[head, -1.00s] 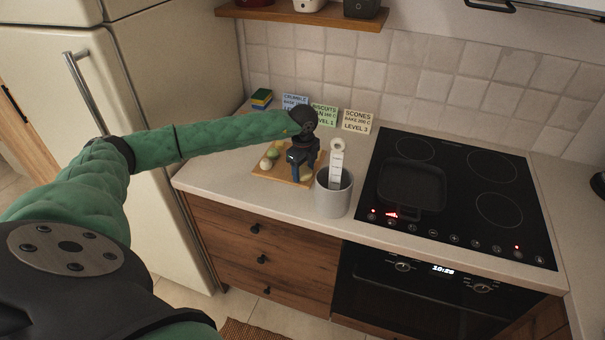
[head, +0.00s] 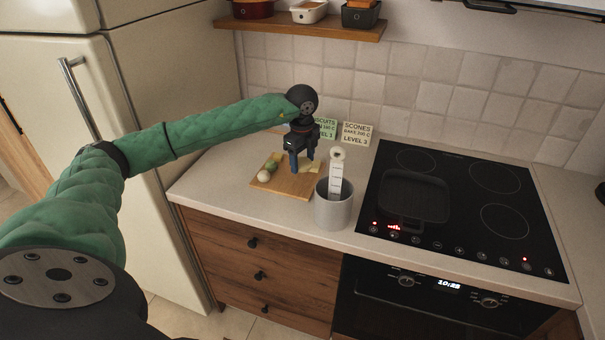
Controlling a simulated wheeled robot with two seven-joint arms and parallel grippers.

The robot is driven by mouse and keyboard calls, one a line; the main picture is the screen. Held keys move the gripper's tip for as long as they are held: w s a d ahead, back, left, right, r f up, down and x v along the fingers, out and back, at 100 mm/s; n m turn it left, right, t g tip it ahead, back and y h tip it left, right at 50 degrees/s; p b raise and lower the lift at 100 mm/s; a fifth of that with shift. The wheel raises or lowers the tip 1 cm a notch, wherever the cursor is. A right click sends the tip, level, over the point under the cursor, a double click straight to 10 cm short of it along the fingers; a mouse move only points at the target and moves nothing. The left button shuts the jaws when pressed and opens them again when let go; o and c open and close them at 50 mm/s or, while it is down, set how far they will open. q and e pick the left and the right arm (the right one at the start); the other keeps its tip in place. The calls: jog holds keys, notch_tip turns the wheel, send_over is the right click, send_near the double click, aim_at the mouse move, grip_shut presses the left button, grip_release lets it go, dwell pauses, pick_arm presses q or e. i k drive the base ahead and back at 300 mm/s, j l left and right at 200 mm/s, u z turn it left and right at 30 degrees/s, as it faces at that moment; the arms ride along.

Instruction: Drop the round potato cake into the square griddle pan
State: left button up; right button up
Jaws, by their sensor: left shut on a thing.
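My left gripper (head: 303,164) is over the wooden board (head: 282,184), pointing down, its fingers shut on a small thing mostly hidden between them. I take it to be the round potato cake, but its shape is too small to tell. A pale yellowish patch (head: 313,167) shows just right of the fingers; I cannot tell whether it is held or lies on the board. The dark square griddle pan (head: 414,197) sits on the front left of the black hob, empty and apart from the gripper. My right gripper is not in view.
A grey pot (head: 333,209) with a white upright tool (head: 337,174) stands between board and hob (head: 478,225). Small round pale and green items (head: 264,177) lie on the board's left. Recipe cards (head: 356,132) lean at the back wall. A shelf (head: 300,27) hangs above.

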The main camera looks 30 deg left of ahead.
aim_at(407, 195)
jog(key=j+z, duration=0.8)
jog(key=k+j+z, duration=0.1)
jog(key=z, duration=0.3)
jog(key=j, duration=0.1)
